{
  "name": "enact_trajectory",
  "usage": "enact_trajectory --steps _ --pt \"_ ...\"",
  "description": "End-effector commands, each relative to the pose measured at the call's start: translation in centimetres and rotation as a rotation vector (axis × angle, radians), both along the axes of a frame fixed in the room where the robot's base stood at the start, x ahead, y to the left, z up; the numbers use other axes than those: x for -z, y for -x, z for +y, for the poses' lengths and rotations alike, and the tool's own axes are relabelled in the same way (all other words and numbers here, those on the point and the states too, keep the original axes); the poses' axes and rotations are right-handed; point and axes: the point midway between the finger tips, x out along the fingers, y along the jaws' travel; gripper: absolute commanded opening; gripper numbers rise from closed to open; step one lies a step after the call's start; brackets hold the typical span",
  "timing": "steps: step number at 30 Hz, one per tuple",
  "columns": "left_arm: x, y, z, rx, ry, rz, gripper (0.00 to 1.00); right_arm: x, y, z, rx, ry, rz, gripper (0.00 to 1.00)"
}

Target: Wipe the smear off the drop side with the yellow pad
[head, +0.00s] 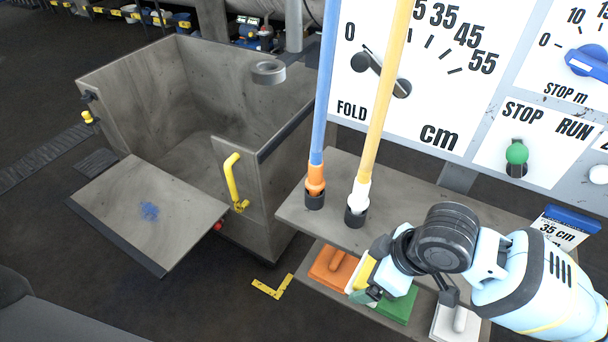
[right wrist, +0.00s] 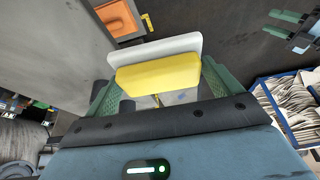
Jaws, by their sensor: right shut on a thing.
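The grey drop side (head: 125,225) hangs folded out from the front of a grey box truck. A blue smear (head: 149,211) is near its middle. My right gripper (head: 367,285) is at the lower shelf under the control panel, well right of the drop side. It is shut on the yellow pad (right wrist: 158,75), which has a pale backing and sits between its green fingers. In the head view the yellow pad (head: 364,271) is mostly hidden by the gripper. What appears to be my left gripper (right wrist: 300,32) shows small at the wrist view's top right corner.
An orange pad (head: 331,268), a green pad (head: 398,305) and a white pad (head: 455,322) lie on the lower shelf. Blue and yellow poles stand in sockets on the upper shelf (head: 400,212). A yellow handle (head: 232,178) projects beside the drop side. Open floor lies between.

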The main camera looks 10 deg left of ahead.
Motion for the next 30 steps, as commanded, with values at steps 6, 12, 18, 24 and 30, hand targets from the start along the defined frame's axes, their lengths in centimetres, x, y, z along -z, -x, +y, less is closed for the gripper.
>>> enact_trajectory --steps 6,12,18,24,30 --pt "-1.8 -1.1 0.1 0.002 -0.001 -0.032 0.36 -0.7 1.4 -0.1 0.186 -0.007 0.002 0.72" --pt "-3.0 -1.2 0.2 0.002 -0.004 -0.043 0.36 -0.8 2.3 -2.5 0.444 -0.003 0.001 0.72" --pt "-4.4 -2.1 0.4 0.004 -0.007 -0.069 0.36 -0.4 3.5 -6.4 0.722 -0.001 0.002 0.72" --pt "-5.9 -3.3 0.5 0.005 -0.009 -0.105 0.36 0.2 5.5 -11.2 0.990 -0.002 0.000 0.72" --pt "-6.6 -4.0 0.6 0.008 -0.012 -0.125 0.36 0.8 7.4 -15.0 1.176 0.000 -0.001 0.72"
